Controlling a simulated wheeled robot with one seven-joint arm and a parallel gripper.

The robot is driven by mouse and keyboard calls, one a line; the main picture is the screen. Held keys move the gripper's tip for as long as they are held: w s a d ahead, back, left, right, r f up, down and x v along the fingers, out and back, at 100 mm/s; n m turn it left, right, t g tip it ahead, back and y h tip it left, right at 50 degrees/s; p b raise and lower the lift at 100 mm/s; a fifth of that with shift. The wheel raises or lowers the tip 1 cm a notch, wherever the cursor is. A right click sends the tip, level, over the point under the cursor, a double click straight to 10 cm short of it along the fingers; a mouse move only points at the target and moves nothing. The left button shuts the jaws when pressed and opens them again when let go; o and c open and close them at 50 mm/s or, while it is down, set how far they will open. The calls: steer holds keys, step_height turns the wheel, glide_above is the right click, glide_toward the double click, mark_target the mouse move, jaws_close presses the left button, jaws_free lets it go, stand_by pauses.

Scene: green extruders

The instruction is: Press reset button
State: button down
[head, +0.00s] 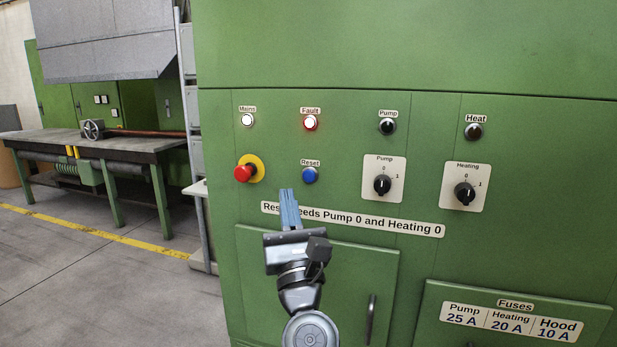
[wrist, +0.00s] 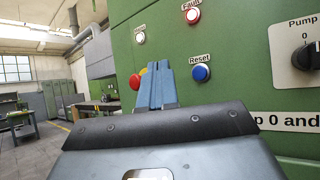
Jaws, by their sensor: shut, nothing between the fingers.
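The blue reset button (head: 309,175) sits on the green cabinet front under a "Reset" label. It also shows in the wrist view (wrist: 201,73), just right of my fingertips. My gripper (head: 287,193) is shut and empty, its blue fingers pointing up toward the panel. In the head view the fingertips appear below and left of the button, with a gap between them. The red fault lamp (head: 310,123) above the button appears lit, as does the white mains lamp (head: 248,120). The pump knob (head: 382,186) and heating knob (head: 464,193) sit to the right.
A red emergency stop (head: 243,173) on a yellow disc protrudes left of the reset button; my fingers partly cover it in the wrist view. A cabinet door handle (head: 371,319) sticks out lower down. A workbench (head: 100,146) stands at the left, with open floor before it.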

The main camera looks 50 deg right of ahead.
mark_target(309, 176)
steer(key=shift+d, duration=0.1)
steer(key=shift+w+d+b, duration=0.4)
steer(key=shift+w+d, duration=0.1)
steer(key=shift+d, duration=0.85)
steer(key=shift+w+d+b, duration=0.35)
steer(key=shift+w+d, duration=0.15)
steer(key=shift+d, duration=0.8)
steer(key=shift+w+d+b, duration=0.4)
steer(key=shift+w+d, duration=0.1)
steer(key=shift+d, duration=0.85)
steer(key=shift+d, duration=0.15)
steer(key=shift+w+d, duration=0.15)
steer(key=shift+d, duration=0.1)
steer(key=shift+w+d+b, duration=0.15)
steer(key=shift+d+b, duration=0.2)
steer(key=shift+a, duration=0.1)
steer(key=shift+s+a, duration=0.3)
steer(key=shift+a, duration=0.35)
